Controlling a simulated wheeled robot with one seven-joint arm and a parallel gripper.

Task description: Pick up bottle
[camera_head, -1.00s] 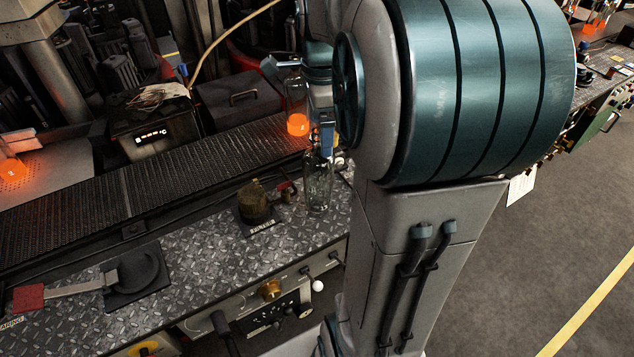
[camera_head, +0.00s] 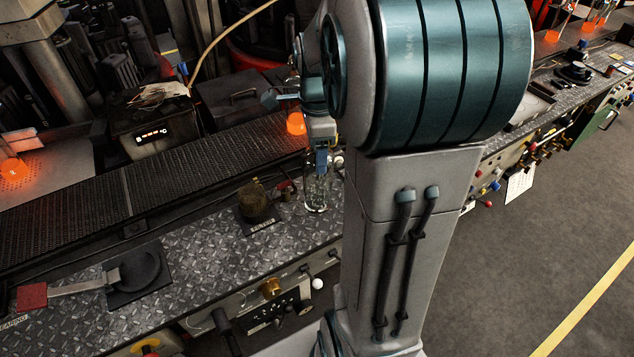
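A clear glass bottle (camera_head: 316,197) stands upright on the diamond-plate bench top (camera_head: 215,262), near its right visible part. My gripper (camera_head: 321,168) is right above it, pointing down, with its blue fingers at the height of the bottle's neck. The fingers and arm hide the neck and upper part of the bottle. Whether the fingers touch the glass or are closed on it does not show.
A glowing orange bottle (camera_head: 296,122) is just behind my gripper, partly hidden. A dark conveyor (camera_head: 120,190) runs behind the bench top.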

